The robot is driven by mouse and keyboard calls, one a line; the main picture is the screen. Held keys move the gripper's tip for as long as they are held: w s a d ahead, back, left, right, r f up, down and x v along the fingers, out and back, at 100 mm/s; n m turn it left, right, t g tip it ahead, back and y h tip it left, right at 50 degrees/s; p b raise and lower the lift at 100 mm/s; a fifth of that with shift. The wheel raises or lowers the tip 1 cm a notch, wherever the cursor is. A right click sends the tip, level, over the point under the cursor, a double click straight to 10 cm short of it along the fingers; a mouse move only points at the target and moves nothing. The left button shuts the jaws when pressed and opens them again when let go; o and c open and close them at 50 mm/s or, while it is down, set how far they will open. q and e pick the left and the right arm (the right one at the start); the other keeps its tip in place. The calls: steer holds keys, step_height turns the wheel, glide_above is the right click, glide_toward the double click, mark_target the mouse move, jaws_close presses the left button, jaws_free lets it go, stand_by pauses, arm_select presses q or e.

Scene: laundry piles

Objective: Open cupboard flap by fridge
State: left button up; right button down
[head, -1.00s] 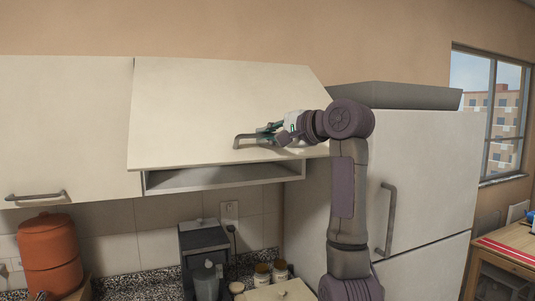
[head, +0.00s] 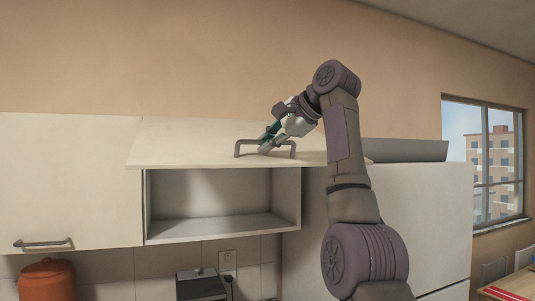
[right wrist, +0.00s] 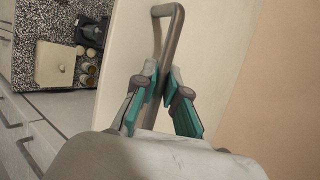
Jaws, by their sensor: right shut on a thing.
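The cupboard flap (head: 200,143) beside the fridge is a cream panel swung outward and up, with the cupboard's empty interior (head: 215,195) showing below it. Its grey bar handle (head: 238,147) is on the flap's lower edge; it also shows in the right wrist view (right wrist: 174,30). My right gripper (head: 266,142) is shut on the handle. In the right wrist view its teal-padded fingers (right wrist: 158,88) close around the bar. The fridge (head: 430,215) stands to the right, partly behind my right arm. My left gripper is not in view.
A closed cupboard door (head: 65,180) with its own handle is on the left. An orange pot (head: 47,279) and a dark appliance (head: 200,284) stand below. The right wrist view shows a cutting board (right wrist: 55,65) and jars (right wrist: 88,72) on the counter.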

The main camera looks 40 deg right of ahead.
steer(key=shift+s+r, duration=0.2)
steer(key=shift+r, duration=0.65)
steer(key=c, duration=1.2)
jaws_free()
steer(key=shift+w, duration=0.1)
steer(key=v, duration=1.2)
